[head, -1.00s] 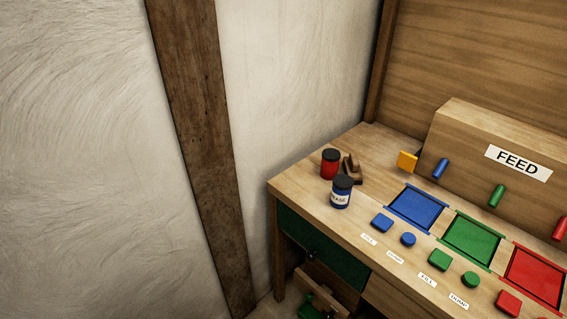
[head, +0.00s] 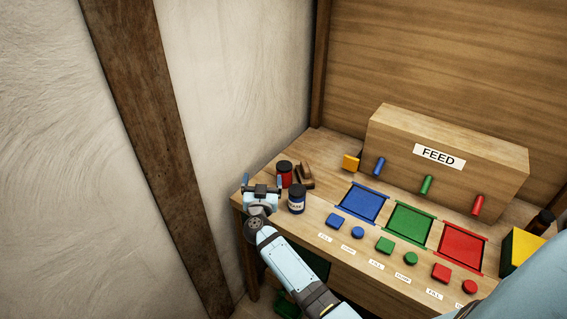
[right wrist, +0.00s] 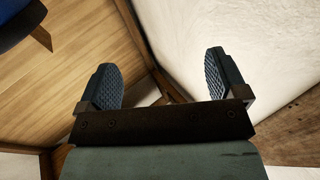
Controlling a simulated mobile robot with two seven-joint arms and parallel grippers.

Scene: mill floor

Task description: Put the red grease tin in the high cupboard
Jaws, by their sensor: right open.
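The red grease tin (head: 285,178), with a dark lid, stands upright near the far left of the wooden bench, partly hidden behind my right gripper (head: 263,181). The gripper is open and empty, just in front and to the left of the tin. In the right wrist view its two fingers (right wrist: 160,82) are wide apart with only wall and boards between them. I cannot make out the red tin in that view. The high cupboard is not in view. My left gripper is not in view.
The FEED box (head: 450,160) with coloured pegs stands at the back. Coloured trays and buttons fill the bench's right. A white wall (head: 240,80) is at left.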

